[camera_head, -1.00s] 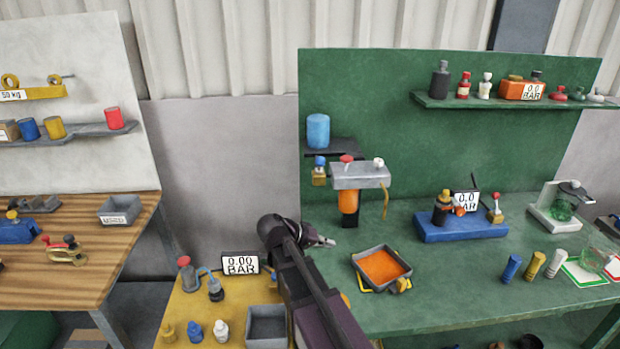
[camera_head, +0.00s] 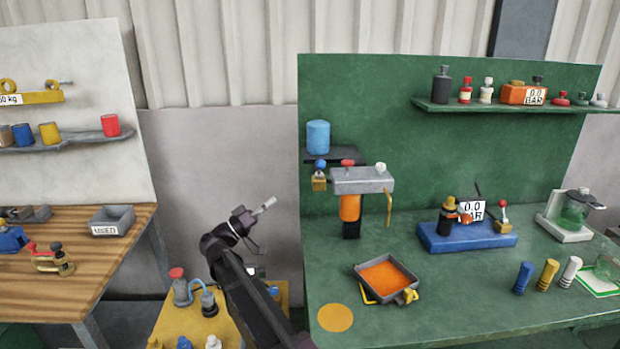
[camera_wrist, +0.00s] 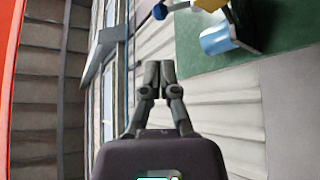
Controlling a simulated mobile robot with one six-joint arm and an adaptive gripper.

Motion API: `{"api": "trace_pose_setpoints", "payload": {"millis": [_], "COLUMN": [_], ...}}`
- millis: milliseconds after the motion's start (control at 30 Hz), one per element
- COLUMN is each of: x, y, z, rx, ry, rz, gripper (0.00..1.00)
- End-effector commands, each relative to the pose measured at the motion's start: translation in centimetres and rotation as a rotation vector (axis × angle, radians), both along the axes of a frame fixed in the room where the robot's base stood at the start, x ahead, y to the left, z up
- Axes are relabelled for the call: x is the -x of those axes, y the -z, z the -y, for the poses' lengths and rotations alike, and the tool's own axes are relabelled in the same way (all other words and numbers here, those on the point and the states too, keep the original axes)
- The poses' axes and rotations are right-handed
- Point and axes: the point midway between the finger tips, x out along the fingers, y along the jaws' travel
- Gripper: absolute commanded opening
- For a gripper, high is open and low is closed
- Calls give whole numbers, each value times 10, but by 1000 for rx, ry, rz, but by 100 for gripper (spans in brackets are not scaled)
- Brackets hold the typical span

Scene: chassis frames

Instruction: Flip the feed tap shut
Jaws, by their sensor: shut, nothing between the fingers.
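No tap in view carries a readable "feed" label. A small brass tap (camera_head: 319,180) with a blue knob hangs on the green back panel, below a blue tank (camera_head: 318,137) on a dark shelf. Right of it is a grey block (camera_head: 362,181) with red and white knobs and an orange cylinder below. My gripper (camera_head: 268,203) is shut and empty, left of the tap and a little lower in the picture. In the wrist view my gripper (camera_wrist: 160,72) points ahead with its fingers together; the blue tank (camera_wrist: 216,40) and a blue knob (camera_wrist: 160,12) show at the top.
An orange-filled tray (camera_head: 386,277) and a blue pump base (camera_head: 465,235) stand on the green bench. A yellow stand (camera_head: 172,318) with fittings is below my arm. A wooden bench (camera_head: 100,265) is at left. The air between my gripper and the panel looks clear.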

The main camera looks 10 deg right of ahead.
Motion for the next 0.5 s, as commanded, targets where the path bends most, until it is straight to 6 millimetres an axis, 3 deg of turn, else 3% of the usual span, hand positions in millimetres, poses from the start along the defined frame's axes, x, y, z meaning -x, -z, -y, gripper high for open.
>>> {"api": "trace_pose_setpoints", "payload": {"millis": [500], "x": [-1], "y": [-3], "z": [1], "rx": [7], "ry": [-1], "rz": [6], "gripper": [0]}}
